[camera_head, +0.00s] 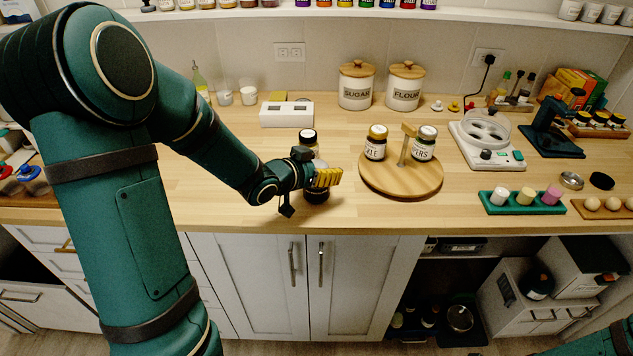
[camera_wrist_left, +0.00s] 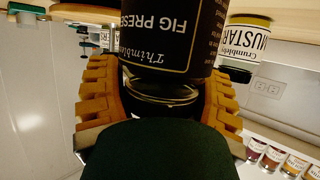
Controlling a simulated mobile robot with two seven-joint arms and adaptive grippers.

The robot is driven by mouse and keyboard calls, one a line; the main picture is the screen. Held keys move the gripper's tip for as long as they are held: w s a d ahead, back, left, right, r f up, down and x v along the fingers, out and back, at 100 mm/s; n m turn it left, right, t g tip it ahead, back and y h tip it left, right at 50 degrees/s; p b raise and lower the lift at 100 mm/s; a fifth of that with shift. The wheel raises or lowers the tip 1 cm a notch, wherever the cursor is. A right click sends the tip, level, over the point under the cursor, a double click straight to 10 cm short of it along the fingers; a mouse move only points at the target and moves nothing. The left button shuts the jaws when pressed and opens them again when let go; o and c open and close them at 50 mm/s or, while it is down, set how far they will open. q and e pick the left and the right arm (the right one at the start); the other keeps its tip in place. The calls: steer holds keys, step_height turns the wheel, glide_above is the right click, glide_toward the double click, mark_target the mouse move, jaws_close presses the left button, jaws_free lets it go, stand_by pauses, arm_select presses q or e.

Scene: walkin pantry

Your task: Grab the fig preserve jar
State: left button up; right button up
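The fig preserve jar (camera_wrist_left: 165,35) is dark, with its label upside down in the left wrist view. In the head view a dark jar (camera_head: 317,194) with a black lid stands on the counter, partly hidden behind my left gripper (camera_head: 325,178). The yellow finger pads of my left gripper (camera_wrist_left: 158,95) lie on either side of the fig preserve jar, close to its sides. I cannot tell whether they press on it. My right gripper is out of view.
A round wooden turntable (camera_head: 400,188) with two labelled jars is right of the gripper. A white box (camera_head: 286,114) and the sugar (camera_head: 356,88) and flour (camera_head: 404,88) canisters stand behind. A mustard jar (camera_wrist_left: 243,42) shows in the left wrist view. The front counter is mostly clear.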

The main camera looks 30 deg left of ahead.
arm_select(q)
steer(key=c, duration=0.8)
